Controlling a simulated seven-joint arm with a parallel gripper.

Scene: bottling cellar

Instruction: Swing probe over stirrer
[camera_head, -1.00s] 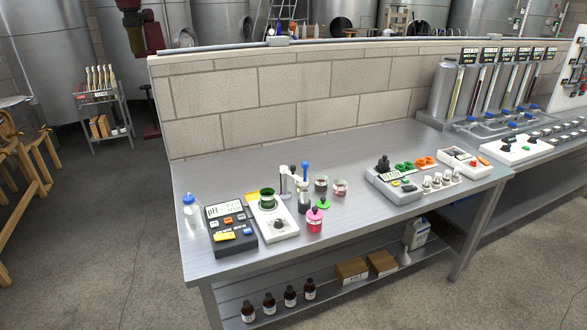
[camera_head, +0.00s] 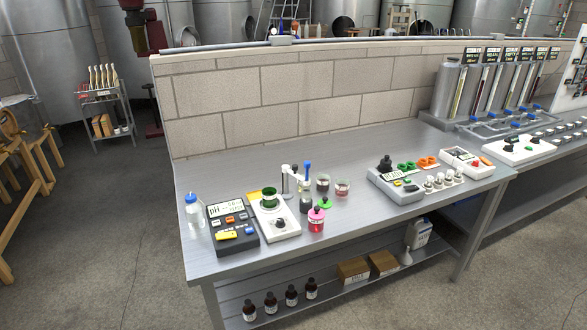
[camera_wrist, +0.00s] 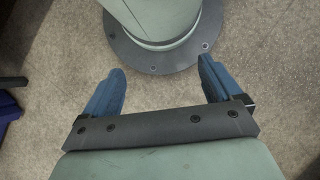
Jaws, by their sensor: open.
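The stirrer (camera_head: 283,227) is a white plate with a black knob on the steel bench, with a green vessel (camera_head: 269,197) on its back part. The probe (camera_head: 307,172), with a blue cap, hangs on a pale stand (camera_head: 286,183) right of the stirrer. A dark cup (camera_head: 305,204) is beneath the probe. The black pH meter (camera_head: 232,226) stands left of the stirrer. My gripper (camera_wrist: 161,88) shows only in the wrist view. Its two blue fingers are wide apart and empty, over the floor and my round grey base, away from the bench.
A capped clear bottle (camera_head: 193,212) is at the left edge. A grey instrument (camera_head: 396,189) sits further right. The bench front-centre is bare.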

